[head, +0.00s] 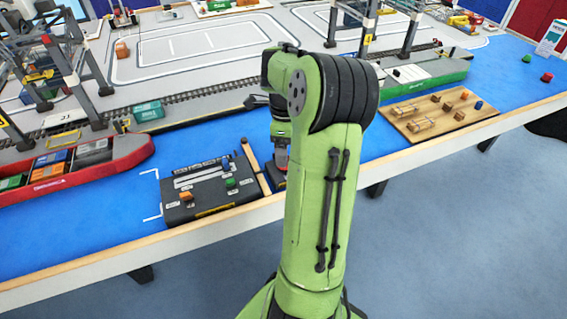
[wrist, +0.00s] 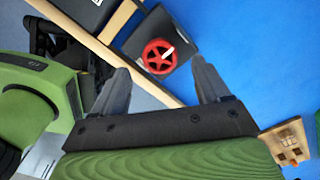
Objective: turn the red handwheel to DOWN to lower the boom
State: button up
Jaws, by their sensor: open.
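The red handwheel (wrist: 158,56) sits on a dark square box (wrist: 181,24) in the wrist view. A white mark runs on the wheel from its hub toward the upper right. My gripper (wrist: 159,67) is open, its two dark fingers apart on either side of the wheel in the picture, with nothing between them that I can tell is touched. In the head view the wheel is hidden behind my arm; part of a dark box shows beside my wrist. I cannot read a DOWN label, and the boom that the wheel drives cannot be told.
A black control box (head: 208,190) with orange and green knobs stands left of my arm on the blue table. A wooden board (head: 439,113) with small pieces lies to the right. A red barge (head: 75,169) and a green barge (head: 428,88) flank the area, with gantry cranes behind.

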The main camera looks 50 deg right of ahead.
notch_tip(320, 180, down, 4)
jog(key=shift+r+b, duration=0.1)
jog(key=shift+b, duration=0.4)
jog(key=c, duration=1)
jog(key=shift+c, duration=0.2)
